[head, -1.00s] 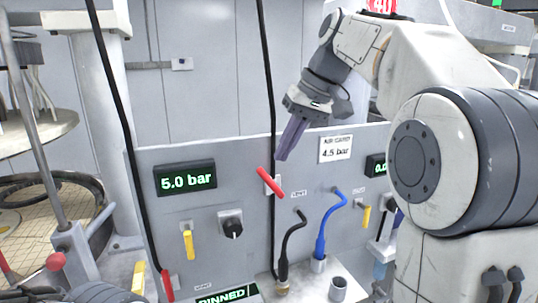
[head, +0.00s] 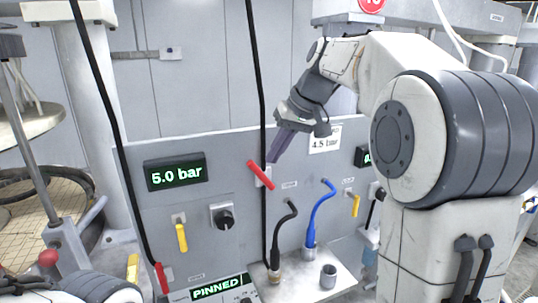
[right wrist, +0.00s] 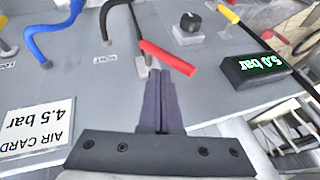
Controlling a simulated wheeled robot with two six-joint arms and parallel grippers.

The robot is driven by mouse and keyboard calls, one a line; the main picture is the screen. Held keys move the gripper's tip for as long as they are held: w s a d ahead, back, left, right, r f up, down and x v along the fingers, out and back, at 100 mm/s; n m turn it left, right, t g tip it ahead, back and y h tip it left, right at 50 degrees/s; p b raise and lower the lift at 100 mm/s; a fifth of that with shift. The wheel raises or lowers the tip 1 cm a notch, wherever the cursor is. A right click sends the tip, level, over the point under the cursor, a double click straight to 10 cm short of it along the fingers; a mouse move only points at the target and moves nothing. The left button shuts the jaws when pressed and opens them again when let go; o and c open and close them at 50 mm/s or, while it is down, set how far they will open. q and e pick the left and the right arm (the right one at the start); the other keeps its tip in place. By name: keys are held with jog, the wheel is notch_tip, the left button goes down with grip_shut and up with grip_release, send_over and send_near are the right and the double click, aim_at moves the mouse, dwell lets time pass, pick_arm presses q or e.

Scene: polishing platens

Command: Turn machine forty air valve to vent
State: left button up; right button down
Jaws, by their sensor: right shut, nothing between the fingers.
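A red valve handle (head: 261,175) sits on the grey panel, slanting down to the right, beside a small label. In the right wrist view the red handle (right wrist: 168,58) lies just beyond my fingertips, with a small label that seems to read VENT nearby. My right gripper (head: 273,157) is shut and empty, its purple-grey fingers pointing down at the handle's upper side. In the right wrist view the shut fingers (right wrist: 160,78) appear very close to the handle; I cannot tell whether they touch. My left gripper is out of view.
A 5.0 bar display (head: 175,172), a black knob (head: 223,216) and a yellow handle (head: 181,237) are left of the valve. A black hose (head: 285,228) and a blue hose (head: 318,215) rise below right. An air card (head: 325,140) reads 4.5 bar. Another red handle (head: 162,278) is lower left.

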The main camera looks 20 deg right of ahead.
aim_at(254, 167)
jog(key=shift+w+a+f, duration=0.15)
jog(key=shift+a+f, duration=0.4)
jog(key=shift+a, duration=0.25)
jog(key=shift+a+h, duration=0.4)
jog(key=shift+h, duration=0.1)
jog(key=a+h, duration=0.1)
jog(key=a+f+n+h, duration=0.1)
jog(key=h, duration=0.1)
jog(key=shift+a, duration=0.25)
jog(key=shift+a+f+n+h+b, duration=0.3)
jog(key=shift+a+f+h+b, duration=1.2)
jog(key=shift+h+b, duration=0.25)
jog(key=shift+f, duration=0.1)
jog(key=shift+d, duration=0.1)
